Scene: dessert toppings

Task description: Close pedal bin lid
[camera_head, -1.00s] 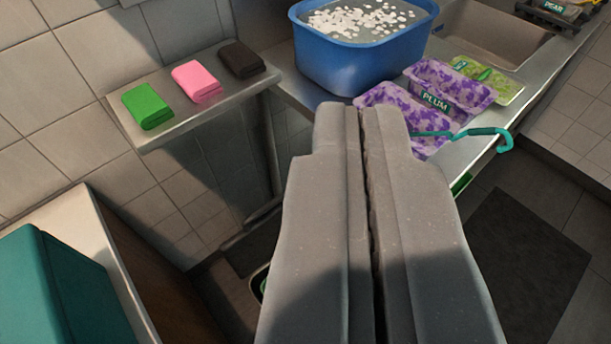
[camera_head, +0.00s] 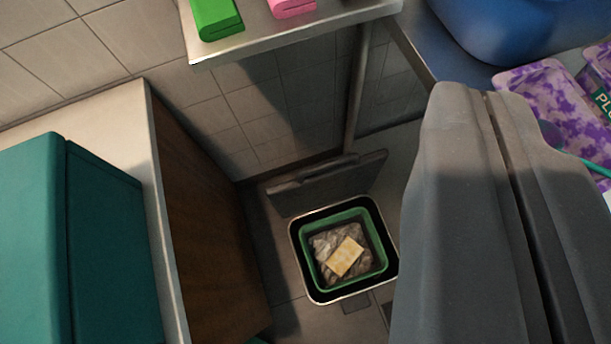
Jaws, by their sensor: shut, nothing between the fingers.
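The pedal bin (camera_head: 297,262) stands on the floor in the lower middle, its rim open to view. Its dark grey lid (camera_head: 330,184) is raised at the back, towards the wall. Inside is a green liner bucket (camera_head: 307,247) with grey crumpled waste and a pale yellow piece (camera_head: 345,256) on top. The pedal seems to be the dark part at the bin's front. My gripper (camera_head: 489,92) is shut and empty, at the right of the view. It is nearer the camera than the bin and apart from the lid.
A teal box (camera_head: 95,240) on a wood-sided cabinet (camera_head: 205,220) stands left of the bin. A metal shelf (camera_head: 300,38) with green (camera_head: 216,18) and pink (camera_head: 292,7) blocks hangs above. The blue tub (camera_head: 490,30) and purple packs (camera_head: 545,90) are at upper right.

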